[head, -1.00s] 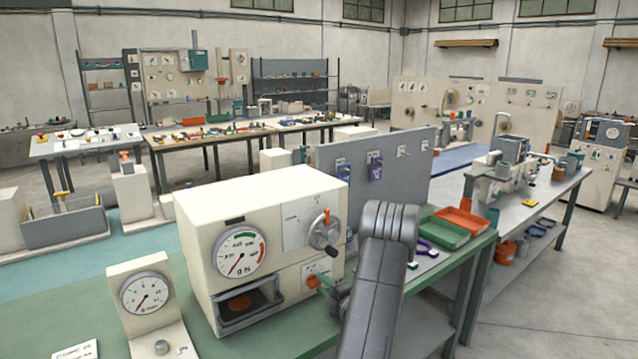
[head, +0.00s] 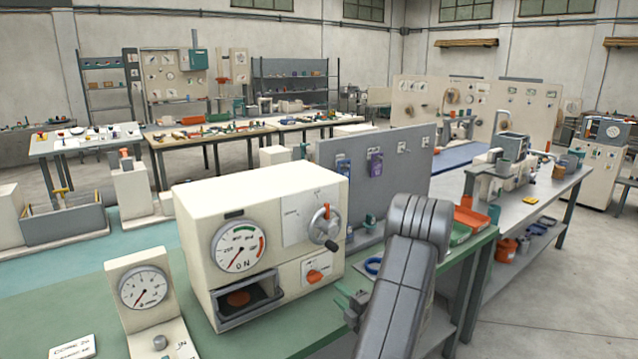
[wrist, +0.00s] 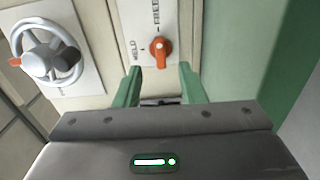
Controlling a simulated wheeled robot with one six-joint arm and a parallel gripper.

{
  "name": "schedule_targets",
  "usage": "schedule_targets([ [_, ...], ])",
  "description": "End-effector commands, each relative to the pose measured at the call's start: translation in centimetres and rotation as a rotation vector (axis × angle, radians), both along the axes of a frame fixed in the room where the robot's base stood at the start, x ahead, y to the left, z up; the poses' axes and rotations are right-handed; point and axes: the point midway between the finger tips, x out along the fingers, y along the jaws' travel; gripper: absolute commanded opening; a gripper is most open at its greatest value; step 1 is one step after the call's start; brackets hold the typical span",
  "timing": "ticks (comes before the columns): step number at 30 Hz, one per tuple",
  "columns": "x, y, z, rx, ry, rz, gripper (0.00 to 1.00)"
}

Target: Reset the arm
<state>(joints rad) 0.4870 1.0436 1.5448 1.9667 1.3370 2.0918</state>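My gripper (head: 350,303) is in front of the cream machine (head: 205,235), beside its right front corner. In the wrist view its two green fingers (wrist: 160,80) stand apart with nothing between them, so it is open. An orange knob (wrist: 159,50) on a white plate marked HELD and FREE lies just beyond the fingertips, apart from them. The knob also shows in the head view (head: 315,277). A handwheel (wrist: 47,55) with an orange mark is to its left. My grey arm hides part of the bench behind it.
A dial gauge on a stand (head: 143,290) and a white label card (head: 73,347) are on the green bench (head: 290,325) left of the gripper. A grey pegboard (head: 405,170) stands behind.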

Motion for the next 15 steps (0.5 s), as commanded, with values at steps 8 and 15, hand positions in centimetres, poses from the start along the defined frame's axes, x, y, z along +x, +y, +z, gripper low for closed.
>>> schedule_targets([
  [8, -4.2, -3.2, -0.2, 0.001, 0.001, -0.004, 0.36],
  [15, -1.2, -0.6, 0.2, 0.000, 0.000, 0.005, 0.36],
])
